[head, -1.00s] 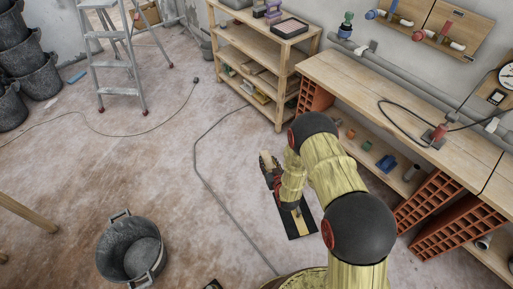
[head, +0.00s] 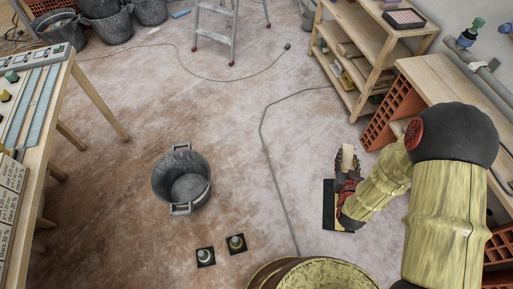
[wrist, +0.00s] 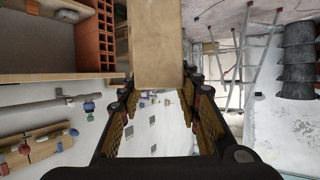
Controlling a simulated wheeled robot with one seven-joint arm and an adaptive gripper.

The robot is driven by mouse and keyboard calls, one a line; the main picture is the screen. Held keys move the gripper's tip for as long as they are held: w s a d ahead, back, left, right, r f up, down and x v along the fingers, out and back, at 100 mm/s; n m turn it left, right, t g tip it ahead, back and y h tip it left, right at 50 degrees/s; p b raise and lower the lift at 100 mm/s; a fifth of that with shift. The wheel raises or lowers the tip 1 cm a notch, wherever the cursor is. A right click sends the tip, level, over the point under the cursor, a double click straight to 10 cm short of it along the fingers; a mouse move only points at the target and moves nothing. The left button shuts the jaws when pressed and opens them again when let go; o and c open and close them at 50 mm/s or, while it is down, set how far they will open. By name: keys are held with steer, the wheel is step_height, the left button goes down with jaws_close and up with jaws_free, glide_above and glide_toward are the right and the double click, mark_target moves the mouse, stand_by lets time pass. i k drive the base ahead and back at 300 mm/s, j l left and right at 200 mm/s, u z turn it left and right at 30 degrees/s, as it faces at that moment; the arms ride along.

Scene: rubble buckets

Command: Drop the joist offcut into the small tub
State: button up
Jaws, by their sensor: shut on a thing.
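The joist offcut (head: 347,156) is a pale wooden block. My gripper (head: 346,172) is shut on it and holds it up at the right of the head view. In the wrist view the offcut (wrist: 158,45) stands between the two fingers, its far end cut off by the frame's top edge. The small tub (head: 182,180) is a dark grey bucket with two handles, standing upright on the floor left of centre in the head view. Its visible inside looks empty. My gripper is well to the right of the tub, apart from it.
A workbench (head: 40,120) with boxes stands at the left. Two small dark square-based items (head: 236,243) lie on the floor below the tub. Large buckets (head: 108,25) and a ladder (head: 214,35) stand behind.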

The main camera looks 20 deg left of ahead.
mark_target(197, 186)
steer(key=i+j+u, duration=0.1)
steer(key=u, duration=1.75)
steer(key=i+l+u, duration=0.25)
steer(key=i+l, duration=0.15)
